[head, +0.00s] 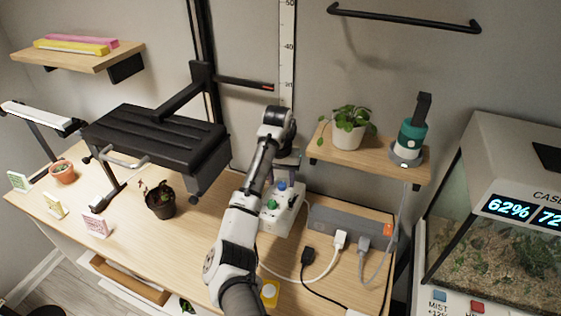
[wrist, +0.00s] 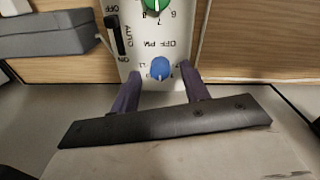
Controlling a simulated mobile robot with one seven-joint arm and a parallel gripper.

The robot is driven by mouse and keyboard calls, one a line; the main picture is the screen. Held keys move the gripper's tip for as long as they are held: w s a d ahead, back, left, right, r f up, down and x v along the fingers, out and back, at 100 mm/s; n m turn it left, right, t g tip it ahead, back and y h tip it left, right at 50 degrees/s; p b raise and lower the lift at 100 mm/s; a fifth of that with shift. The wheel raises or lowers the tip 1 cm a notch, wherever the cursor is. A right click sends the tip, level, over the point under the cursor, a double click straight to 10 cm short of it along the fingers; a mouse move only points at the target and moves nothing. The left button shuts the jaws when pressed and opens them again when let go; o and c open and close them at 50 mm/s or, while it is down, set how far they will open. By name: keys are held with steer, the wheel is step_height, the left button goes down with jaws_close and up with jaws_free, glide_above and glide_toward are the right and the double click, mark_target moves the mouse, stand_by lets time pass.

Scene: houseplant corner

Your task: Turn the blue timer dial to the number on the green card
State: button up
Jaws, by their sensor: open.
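The white timer box (head: 284,214) lies on the wooden bench. Its blue dial (head: 281,186) is at the far end, with a green dial (head: 271,203) nearer. In the wrist view the blue dial (wrist: 160,68) sits between the fingertips of my open gripper (wrist: 159,72), with a gap on each side. Numbers ring the dial, partly hidden by the fingers; its pointer setting is unclear. The green dial (wrist: 155,5) is cut off at the top. A small green-edged card (head: 18,181) stands at the bench's far left; its number is too small to read.
A grey power strip (head: 345,228) with plugs and cables lies right of the timer. A dark plant pot (head: 161,205) and a black lamp panel (head: 160,140) are to the left. Yellow (head: 54,206) and pink (head: 97,226) cards stand near the bench's front edge. A shelf (head: 375,163) overhangs behind.

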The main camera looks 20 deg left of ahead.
mark_target(279, 184)
step_height(279, 184, up, 13)
steer(key=shift+a, duration=0.3)
steer(key=shift+s+f, duration=0.1)
stand_by(0.4)
